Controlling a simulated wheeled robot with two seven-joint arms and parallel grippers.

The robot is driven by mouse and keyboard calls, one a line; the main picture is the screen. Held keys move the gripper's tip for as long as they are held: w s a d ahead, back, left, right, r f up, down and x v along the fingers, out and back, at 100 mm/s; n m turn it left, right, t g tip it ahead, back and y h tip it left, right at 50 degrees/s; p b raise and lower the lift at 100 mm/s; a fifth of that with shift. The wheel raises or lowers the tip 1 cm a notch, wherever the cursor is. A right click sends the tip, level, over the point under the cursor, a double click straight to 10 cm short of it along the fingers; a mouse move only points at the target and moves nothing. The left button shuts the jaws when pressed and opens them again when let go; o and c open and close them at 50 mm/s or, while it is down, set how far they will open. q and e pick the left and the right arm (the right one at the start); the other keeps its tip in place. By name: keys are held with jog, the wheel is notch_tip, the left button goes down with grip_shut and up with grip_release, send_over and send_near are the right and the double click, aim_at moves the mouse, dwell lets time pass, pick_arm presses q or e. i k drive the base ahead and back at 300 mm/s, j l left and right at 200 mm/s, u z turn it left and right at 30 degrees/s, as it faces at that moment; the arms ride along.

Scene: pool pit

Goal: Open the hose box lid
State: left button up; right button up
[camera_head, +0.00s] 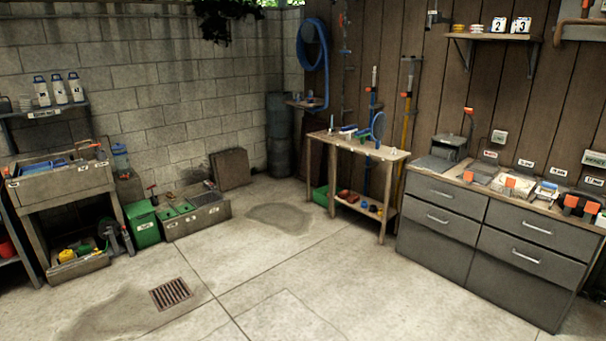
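No container in view can be told for certain as the hose box, as the labels are too small to read. A green box (145,228) with a label stands on the floor at the left and its top looks closed. A low grey-brown crate (196,219) beside it holds green and dark items. A small dark box (449,147) sits on the left end of the drawer cabinet. A blue hose (304,48) hangs coiled on the back wall. Neither of my grippers is in view.
A wooden workbench (366,149) stands at the back, and a grey drawer cabinet (480,238) with labelled items is at the right. The concrete floor with a drain grate (171,294) is mostly clear.

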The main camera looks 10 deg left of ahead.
aim_at(187, 207)
jog(key=i+j+u, duration=0.25)
jog(key=i+u, duration=0.25)
jog(key=i+j+u, duration=0.1)
jog(key=i+u, duration=0.4)
jog(key=i+l+u, duration=0.2)
jog(key=i+u, duration=0.3)
jog(key=i+z, duration=0.15)
jog(key=i, duration=0.5)
jog(key=i+z, duration=0.15)
jog(key=i, duration=0.5)
jog(key=i+j+z, duration=0.15)
jog(key=i, duration=0.5)
jog(key=i+z, duration=0.15)
jog(key=i, duration=0.35)
jog(key=i+j+z, duration=0.15)
jog(key=i, duration=0.4)
jog(key=i+j+z, duration=0.15)
jog(key=i, duration=0.35)
